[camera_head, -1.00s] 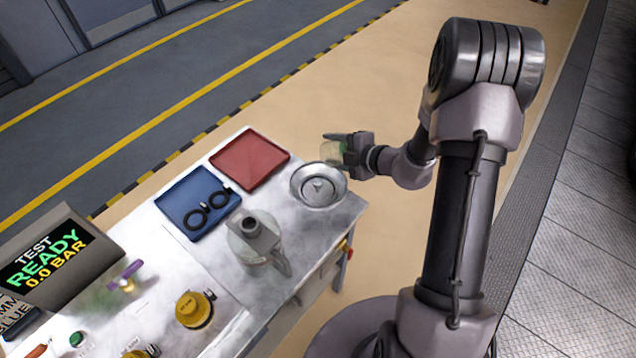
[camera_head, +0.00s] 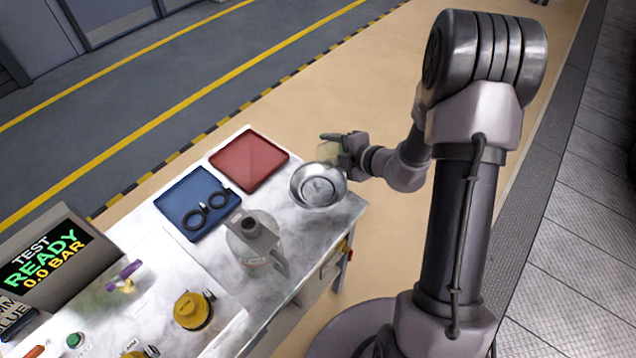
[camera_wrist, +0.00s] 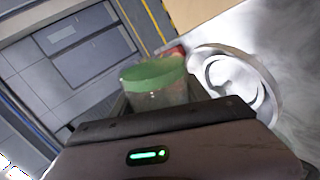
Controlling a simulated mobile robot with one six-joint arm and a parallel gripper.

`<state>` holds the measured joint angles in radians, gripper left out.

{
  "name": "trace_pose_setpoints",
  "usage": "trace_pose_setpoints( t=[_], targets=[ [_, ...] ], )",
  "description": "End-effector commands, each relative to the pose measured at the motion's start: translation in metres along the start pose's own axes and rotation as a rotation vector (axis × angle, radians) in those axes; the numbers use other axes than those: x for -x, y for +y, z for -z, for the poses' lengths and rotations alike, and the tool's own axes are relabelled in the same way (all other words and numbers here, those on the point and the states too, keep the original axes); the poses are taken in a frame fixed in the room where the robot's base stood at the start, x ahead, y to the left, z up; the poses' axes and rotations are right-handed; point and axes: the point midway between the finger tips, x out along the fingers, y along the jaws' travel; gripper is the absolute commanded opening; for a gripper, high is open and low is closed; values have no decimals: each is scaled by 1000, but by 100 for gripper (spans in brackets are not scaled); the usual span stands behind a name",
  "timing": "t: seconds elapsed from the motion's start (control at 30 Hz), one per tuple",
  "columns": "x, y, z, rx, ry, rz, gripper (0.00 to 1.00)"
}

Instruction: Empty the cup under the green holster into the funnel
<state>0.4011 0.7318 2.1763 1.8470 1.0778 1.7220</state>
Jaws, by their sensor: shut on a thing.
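My gripper (camera_head: 338,148) is shut on a clear, green-tinted cup (camera_wrist: 156,92) and holds it in the air, just behind the wide metal funnel (camera_head: 303,187). In the wrist view the cup shows a green band across its top, and its lower part is hidden behind my gripper. The funnel (camera_wrist: 272,108) is beside the cup on the right there. In the head view the cup (camera_head: 328,153) is faint and partly covered by a dark finger. I cannot tell how much liquid it holds. I cannot make out a green holster.
A red tray (camera_head: 248,160) and a blue tray (camera_head: 180,203) with black rings lie left of the funnel. A yellow cap (camera_head: 190,310) and a display (camera_head: 45,262) are farther left. Open floor lies behind the table.

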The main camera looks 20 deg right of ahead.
Motion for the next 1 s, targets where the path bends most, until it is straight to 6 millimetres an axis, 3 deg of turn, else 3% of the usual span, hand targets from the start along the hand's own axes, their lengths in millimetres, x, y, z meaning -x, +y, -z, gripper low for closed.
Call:
trace_pose_setpoints(
  t=[1.0],
  targets=[
    [-3, -5, 2, 97, -56, 0, 7]
  ],
)
